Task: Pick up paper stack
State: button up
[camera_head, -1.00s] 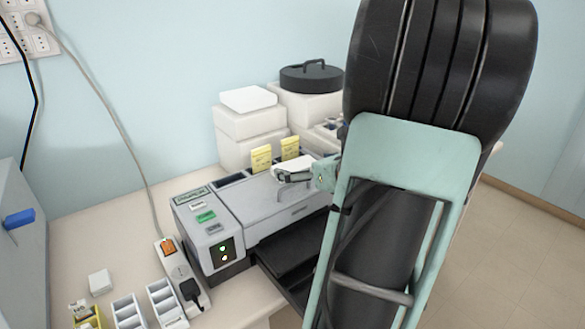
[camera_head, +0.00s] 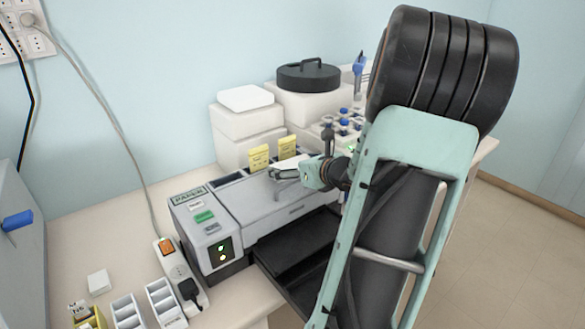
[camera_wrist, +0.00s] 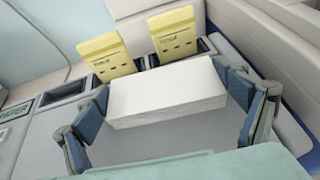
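The white paper stack (camera_wrist: 165,98) lies on the grey top of the staining machine in the wrist view, in front of two yellow packs. In the head view, the paper stack (camera_head: 291,162) is partly covered by my gripper. My gripper (camera_wrist: 170,85) has one blue-grey padded finger on each side of the stack. The fingers are spread wide, with the tips very close to the stack's left and right edges; whether they touch is hard to tell. In the head view, my gripper (camera_head: 285,173) reaches in from the right, low over the machine.
Yellow packs (camera_head: 259,157) (camera_head: 287,147) stand in slots just behind the stack. White boxes (camera_head: 248,130) and a black round lid (camera_head: 309,77) are behind them. Blue-capped bottles (camera_head: 343,122) stand by my arm. A power strip (camera_head: 180,275) and small trays (camera_head: 127,311) are at the front left.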

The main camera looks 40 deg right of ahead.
jog(key=shift+c, duration=1.1)
jog(key=shift+r, duration=0.15)
